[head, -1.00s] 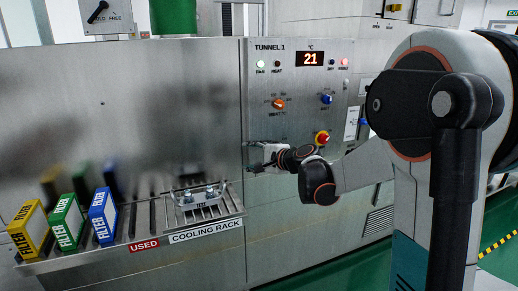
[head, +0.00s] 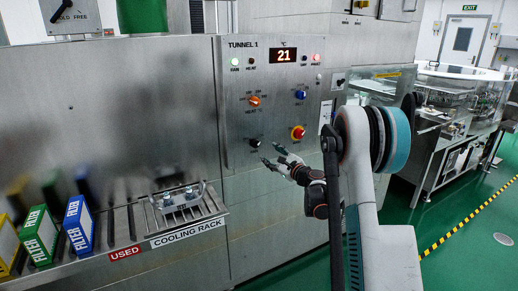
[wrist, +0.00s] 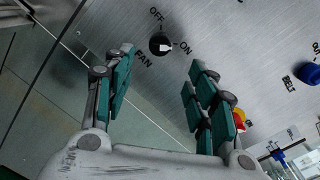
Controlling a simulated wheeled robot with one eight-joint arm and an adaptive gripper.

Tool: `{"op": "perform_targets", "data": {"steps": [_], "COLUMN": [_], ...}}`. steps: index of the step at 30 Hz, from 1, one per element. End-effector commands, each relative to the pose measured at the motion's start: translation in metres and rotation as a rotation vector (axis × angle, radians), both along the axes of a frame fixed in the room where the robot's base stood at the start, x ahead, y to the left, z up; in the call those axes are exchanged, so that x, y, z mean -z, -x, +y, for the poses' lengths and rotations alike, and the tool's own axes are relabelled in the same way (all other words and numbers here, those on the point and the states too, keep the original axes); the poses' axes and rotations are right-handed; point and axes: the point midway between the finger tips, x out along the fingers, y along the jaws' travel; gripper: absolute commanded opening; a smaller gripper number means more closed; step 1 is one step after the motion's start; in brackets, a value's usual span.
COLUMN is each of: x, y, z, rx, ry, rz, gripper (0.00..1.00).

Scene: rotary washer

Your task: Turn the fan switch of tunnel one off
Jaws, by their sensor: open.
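The fan switch (head: 255,142) is a small black knob low on the Tunnel 1 panel (head: 275,105). In the wrist view the fan switch (wrist: 160,44) has OFF and ON labels beside it, and its white pointer mark faces ON. My gripper (head: 271,154) is open just below and right of the switch in the head view. In the wrist view my gripper (wrist: 159,62) has its teal fingers spread, with the switch beyond them, between the tips. Nothing is held, and contact with the knob is not visible.
An orange heat knob (head: 254,100), a blue knob (head: 301,95) and a red-yellow stop button (head: 298,132) are nearby on the panel. A cooling rack (head: 190,213) with a metal carrier and upright filters stand at lower left. Green floor is free at right.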

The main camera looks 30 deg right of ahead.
Motion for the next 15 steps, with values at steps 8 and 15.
{"op": "perform_targets", "data": {"steps": [8,15], "x": [0.003,0.002], "y": [-0.057,-0.090], "z": [0.008,0.011], "rx": [-0.002,-0.001], "ry": [0.001,0.002], "rz": [0.000,0.000], "gripper": [0.52,0.52]}}
